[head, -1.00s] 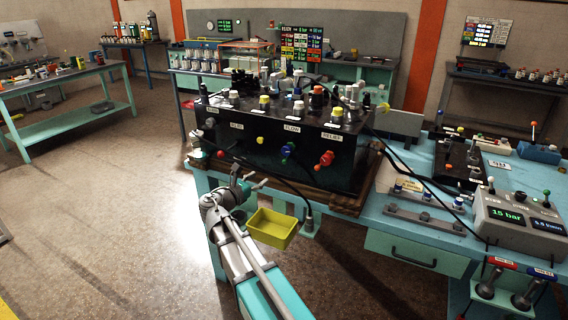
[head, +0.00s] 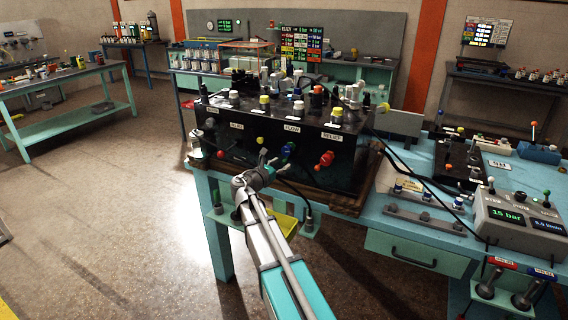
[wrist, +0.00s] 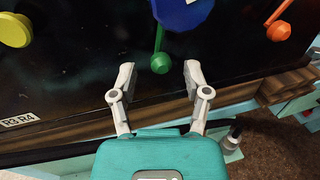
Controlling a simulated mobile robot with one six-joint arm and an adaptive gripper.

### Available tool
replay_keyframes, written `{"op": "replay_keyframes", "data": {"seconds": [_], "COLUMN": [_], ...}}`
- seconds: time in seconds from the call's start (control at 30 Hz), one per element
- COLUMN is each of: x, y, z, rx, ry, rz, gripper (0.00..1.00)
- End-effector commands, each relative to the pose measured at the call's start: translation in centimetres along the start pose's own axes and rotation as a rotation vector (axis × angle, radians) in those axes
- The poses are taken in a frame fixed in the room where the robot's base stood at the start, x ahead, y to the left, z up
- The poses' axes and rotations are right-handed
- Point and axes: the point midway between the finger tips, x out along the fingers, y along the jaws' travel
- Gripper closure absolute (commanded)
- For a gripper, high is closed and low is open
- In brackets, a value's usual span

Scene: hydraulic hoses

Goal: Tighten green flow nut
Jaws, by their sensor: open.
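The green flow nut shows in the wrist view as a green ball end (wrist: 160,63) on a short stem, hanging below a blue knob (wrist: 183,12) on the front of the black block. In the head view the blue knob (head: 288,149) sits under the FLOW label, and the green part is small beside it. My gripper (wrist: 158,74) is open and empty, with one finger on each side of the green ball end in the wrist view. I cannot tell whether the ball lies between the fingers or beyond them. In the head view my gripper (head: 271,161) is just left of the blue knob.
A yellow knob (head: 260,140) is left and a red knob (head: 326,158) right on the same black block (head: 345,160). A yellow bin (head: 286,224) is partly behind my arm. A black hose runs down beside it. A wooden ledge (wrist: 285,82) edges the block's bottom.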

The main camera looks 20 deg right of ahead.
Motion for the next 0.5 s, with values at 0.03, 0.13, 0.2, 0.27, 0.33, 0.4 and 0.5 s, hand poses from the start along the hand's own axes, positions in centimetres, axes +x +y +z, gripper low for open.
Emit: {"op": "replay_keyframes", "data": {"seconds": [0.03,0.13,0.2,0.27,0.33,0.4,0.5], "x": [0.6,1.3,1.6,1.7,1.8,1.8,1.8], "y": [0.1,0.1,0.1,0.0,0.0,0.0,0.0], "z": [0.0,0.0,0.0,0.0,0.0,0.0,0.0], "rx": [0.0,0.0,0.0,0.0,0.0,0.0,0.0], "ry": [0.0,0.0,0.0,0.0,0.0,0.0,0.0], "rz": [-0.001,0.0,0.0,0.0,0.0,0.0,0.0], "gripper": [0.38,0.38,0.38,0.38,0.38,0.38,0.38]}}
